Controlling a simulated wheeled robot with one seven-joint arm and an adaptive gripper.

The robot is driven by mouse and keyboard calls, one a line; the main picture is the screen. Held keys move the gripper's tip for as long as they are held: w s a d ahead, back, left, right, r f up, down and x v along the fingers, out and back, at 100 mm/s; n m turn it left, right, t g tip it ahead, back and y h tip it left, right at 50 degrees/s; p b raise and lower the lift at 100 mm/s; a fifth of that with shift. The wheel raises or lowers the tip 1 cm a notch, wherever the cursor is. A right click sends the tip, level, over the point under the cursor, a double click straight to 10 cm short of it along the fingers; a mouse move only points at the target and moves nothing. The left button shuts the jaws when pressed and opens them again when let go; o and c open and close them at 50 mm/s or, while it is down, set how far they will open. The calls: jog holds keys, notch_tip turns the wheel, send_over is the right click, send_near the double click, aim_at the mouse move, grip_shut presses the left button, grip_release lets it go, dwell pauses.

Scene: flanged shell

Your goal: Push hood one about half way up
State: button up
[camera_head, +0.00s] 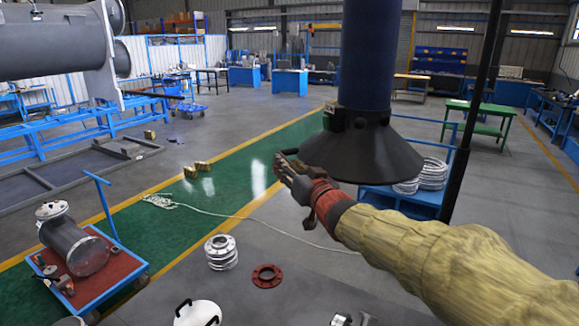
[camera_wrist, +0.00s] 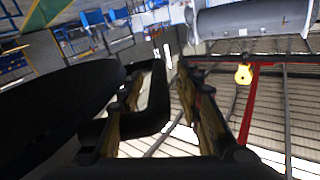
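The hood, a dark cone (camera_head: 365,155) under a blue duct (camera_head: 367,50), hangs right of centre in the head view. Its dark underside or rim fills the left of the wrist view (camera_wrist: 50,110). A black bent handle (camera_wrist: 155,105) sticks out from the hood and shows as a thin bar in the head view (camera_head: 290,152). My gripper (camera_head: 283,164) is at the hood's left side, by the handle. In the wrist view my gripper's fingers (camera_wrist: 165,95) stand apart with the handle between them. A gap shows before the right finger; contact with the left one is unclear.
A black post (camera_head: 470,120) stands right of the hood. A blue stand (camera_head: 410,195) with metal rings is behind my arm. A red-topped cart (camera_head: 95,265) with a grey flanged vessel is at lower left. A cable (camera_head: 230,213) crosses the open floor.

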jog(key=shift+d, duration=0.1)
jog(key=v, duration=1.2)
jog(key=s+d+f+m+g+h, duration=0.1)
jog(key=s+d+f+g+h, duration=0.3)
jog(key=f, duration=0.4)
jog(key=s+d+f+g+h, duration=0.2)
jog(key=s+d+f+h, duration=0.1)
jog(key=d+f, duration=0.5)
jog(key=s+a+f+g+b, duration=0.1)
jog(key=s+f, duration=0.5)
jog(key=s, duration=0.6)
jog(key=s+a+f+g+b, duration=0.1)
jog(key=s+f+g+b, duration=0.3)
jog(key=s, duration=0.8)
jog(key=shift+f+m+y+b, duration=0.4)
jog(key=shift+f+b, duration=0.45)
jog(key=shift+b, duration=0.3)
